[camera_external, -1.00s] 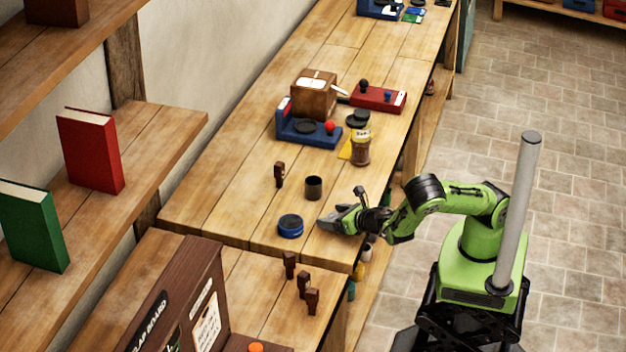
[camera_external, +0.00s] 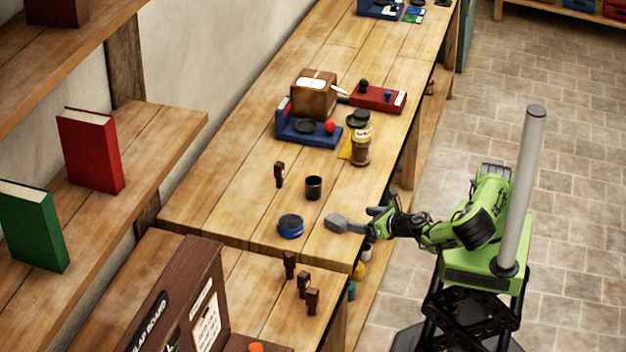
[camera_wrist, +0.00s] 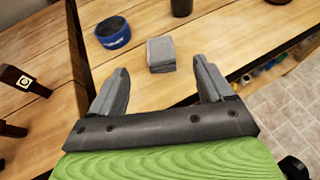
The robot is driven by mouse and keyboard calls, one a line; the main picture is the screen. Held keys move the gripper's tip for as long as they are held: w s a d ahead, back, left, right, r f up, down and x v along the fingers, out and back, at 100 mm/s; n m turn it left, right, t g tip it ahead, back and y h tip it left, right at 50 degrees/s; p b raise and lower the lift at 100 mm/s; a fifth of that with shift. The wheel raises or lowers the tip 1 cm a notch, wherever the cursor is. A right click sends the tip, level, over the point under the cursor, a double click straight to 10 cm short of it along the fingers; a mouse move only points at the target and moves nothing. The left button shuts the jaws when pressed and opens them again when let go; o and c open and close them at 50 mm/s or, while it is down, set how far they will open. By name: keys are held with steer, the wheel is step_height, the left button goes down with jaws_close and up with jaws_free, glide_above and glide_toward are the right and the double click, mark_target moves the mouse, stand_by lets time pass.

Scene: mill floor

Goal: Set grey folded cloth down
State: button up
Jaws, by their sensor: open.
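The grey folded cloth (camera_wrist: 161,54) lies on the wooden workbench, just beyond and between my fingertips in the wrist view. In the external view the cloth (camera_external: 338,222) sits near the bench's front edge, right of the blue round tin. My gripper (camera_wrist: 162,82) is open, with its two fingers apart and nothing between them. In the external view my gripper (camera_external: 374,218) is low at the bench edge, on the near side of the cloth; the fingers are small there.
A blue round tin (camera_external: 290,226) stands left of the cloth, and a dark cup (camera_external: 314,187) behind it. A brown jar (camera_external: 361,148) stands farther back. Several dark wooden pegs (camera_external: 303,283) stand on the nearer bench. The bench (camera_external: 245,215) has bare wood around the cloth.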

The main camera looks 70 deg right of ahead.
steer(key=shift+r, duration=0.15)
steer(key=s+d+f+m+g+h, duration=0.15)
steer(key=s+d+m+g, duration=0.35)
steer(key=m, duration=0.6)
steer(key=s+d+r+m+y, duration=0.1)
steer(key=s+r+m+y, duration=0.1)
steer(key=s+r+m, duration=0.2)
steer(key=s+d+r+m+g+y, duration=0.1)
steer(key=s+r+m, duration=0.3)
steer(key=r+m, duration=0.5)
steer(key=s+d+r+m+y, duration=0.2)
steer(key=s+r+m+y, duration=0.1)
steer(key=r+m, duration=0.4)
step_height(320, 180, up, 2)
steer(key=shift+s+d+r+m+g+y, duration=0.15)
steer(key=shift+s+d+m+g+y, duration=0.2)
steer(key=shift+s, duration=0.5)
